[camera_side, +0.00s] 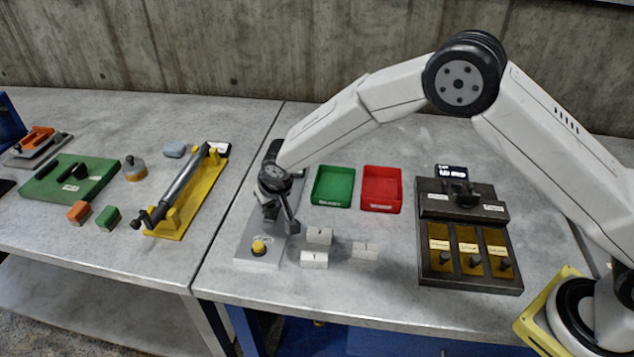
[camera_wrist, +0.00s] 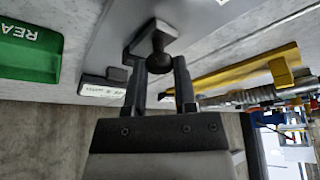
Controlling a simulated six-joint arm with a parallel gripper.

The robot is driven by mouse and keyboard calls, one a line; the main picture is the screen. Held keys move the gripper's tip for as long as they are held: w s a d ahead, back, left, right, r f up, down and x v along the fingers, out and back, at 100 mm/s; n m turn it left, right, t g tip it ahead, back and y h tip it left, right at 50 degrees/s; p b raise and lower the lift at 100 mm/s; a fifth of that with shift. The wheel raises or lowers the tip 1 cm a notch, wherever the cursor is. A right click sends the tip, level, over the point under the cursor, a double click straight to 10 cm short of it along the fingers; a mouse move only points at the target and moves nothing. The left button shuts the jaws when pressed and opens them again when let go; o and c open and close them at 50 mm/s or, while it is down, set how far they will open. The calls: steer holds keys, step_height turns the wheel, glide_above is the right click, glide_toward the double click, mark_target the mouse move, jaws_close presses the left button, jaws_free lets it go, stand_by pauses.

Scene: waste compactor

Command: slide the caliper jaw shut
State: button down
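The caliper fixture is a light grey plate (camera_side: 246,242) on the bench, with a yellow button (camera_side: 258,248) at its front end. My gripper (camera_side: 279,213) is low over the plate, behind the button, and hides part of the fixture. In the wrist view my gripper (camera_wrist: 160,68) has its two dark fingers apart, one on each side of a dark round knob (camera_wrist: 159,50). The knob stands on a grey jaw-like bracket (camera_wrist: 134,47). A gap shows between the fingers below the knob; I cannot tell whether either finger touches it.
Three pale blocks (camera_side: 314,259) stand right of the plate. A green tray (camera_side: 333,186) and a red tray (camera_side: 381,189) lie behind them. A dark station (camera_side: 468,250) is further right. A yellow cradle with a rod (camera_side: 190,195) is to the left.

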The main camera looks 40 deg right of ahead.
steer(key=shift+w+d, duration=1.85)
steer(key=shift+d, duration=0.05)
steer(key=shift+c, duration=2.2)
jaws_free()
steer(key=shift+r, duration=0.15)
steer(key=shift+s+r, duration=0.1)
steer(key=shift+r, duration=0.05)
steer(key=v, duration=0.7)
steer(key=shift+s+d+r, duration=0.1)
steer(key=shift+r, duration=0.05)
